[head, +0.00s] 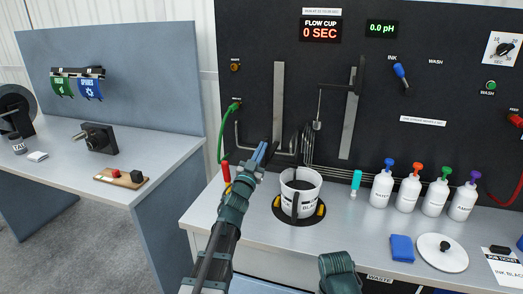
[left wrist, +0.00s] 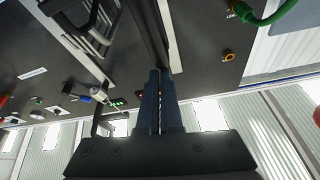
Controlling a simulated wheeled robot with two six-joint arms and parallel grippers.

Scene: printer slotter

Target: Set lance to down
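My left gripper (head: 262,154) reaches up from below in the head view, its blue-grey fingers just left of the foot of the left upright rail (head: 278,100). In the left wrist view the fingers (left wrist: 159,85) are close together with a narrow gap, beside a dark bar. Whether they pinch anything is unclear. No part is labelled lance. A black carriage with a thin hanging rod (head: 318,112) sits high on the right upright rail (head: 349,125). A white bucket (head: 309,202) stands below. My right gripper's fingers are out of view.
Capped bottles (head: 409,194), a blue block (head: 402,248) and a round white lid (head: 440,253) occupy the bench's right side. A green hose (head: 221,135) and a red-handled part (head: 226,171) are left of my left gripper. A side table (head: 75,165) stands left.

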